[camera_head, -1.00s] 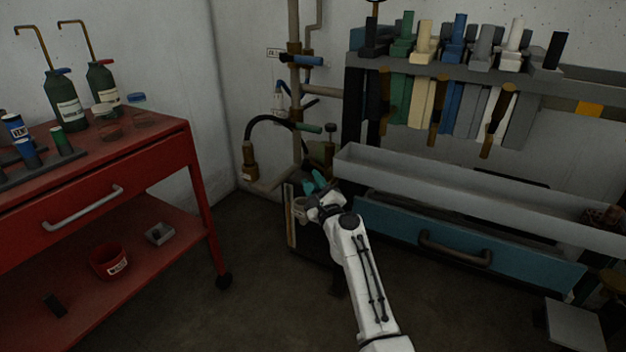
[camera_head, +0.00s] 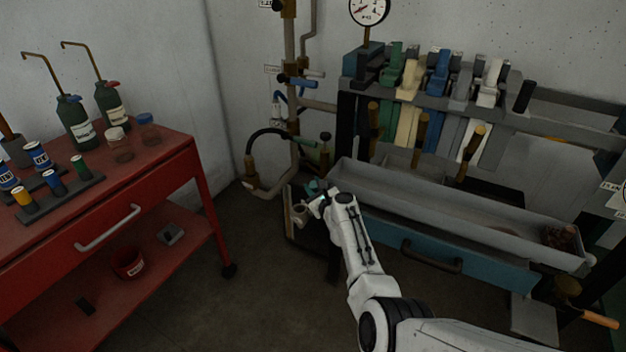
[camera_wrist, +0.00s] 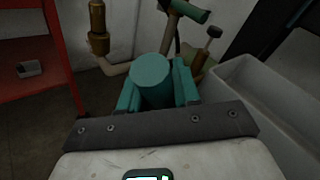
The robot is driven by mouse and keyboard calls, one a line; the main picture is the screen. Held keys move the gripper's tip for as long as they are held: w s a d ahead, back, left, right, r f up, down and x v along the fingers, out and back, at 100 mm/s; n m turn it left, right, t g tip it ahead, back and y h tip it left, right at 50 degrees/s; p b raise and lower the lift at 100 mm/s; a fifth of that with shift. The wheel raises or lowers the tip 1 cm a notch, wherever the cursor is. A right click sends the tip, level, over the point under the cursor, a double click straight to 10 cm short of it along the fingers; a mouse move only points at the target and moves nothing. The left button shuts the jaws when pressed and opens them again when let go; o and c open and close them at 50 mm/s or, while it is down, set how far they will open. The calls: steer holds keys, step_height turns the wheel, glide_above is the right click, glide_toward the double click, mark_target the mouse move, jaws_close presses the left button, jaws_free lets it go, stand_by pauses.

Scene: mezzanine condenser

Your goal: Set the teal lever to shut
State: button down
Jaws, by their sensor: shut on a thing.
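The teal lever shows in the wrist view as a round teal grip (camera_wrist: 152,78), seen end-on. My gripper (camera_wrist: 155,92) has one teal finger on each side of it and is shut on it. In the head view my gripper (camera_head: 316,190) is low beside the pipework, left of the grey trough. There the fingers and wrist cover most of the lever, and I cannot make out its pivot or its angle.
A green-handled valve (camera_head: 304,142) and a blue-handled valve (camera_head: 300,82) sit on the pipes above. The grey trough (camera_head: 440,202) and blue drawer (camera_head: 480,262) are close on the right. A red cart (camera_head: 150,180) stands left, with open floor between.

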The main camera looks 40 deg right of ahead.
steer(key=shift+w+d+r+m+g+p, duration=0.2)
steer(key=shift+d+m+g+p, duration=0.2)
steer(key=shift+p, duration=0.65)
steer(key=c, duration=0.9)
jaws_free()
steer(key=shift+d, duration=0.1)
steer(key=shift+f, duration=0.1)
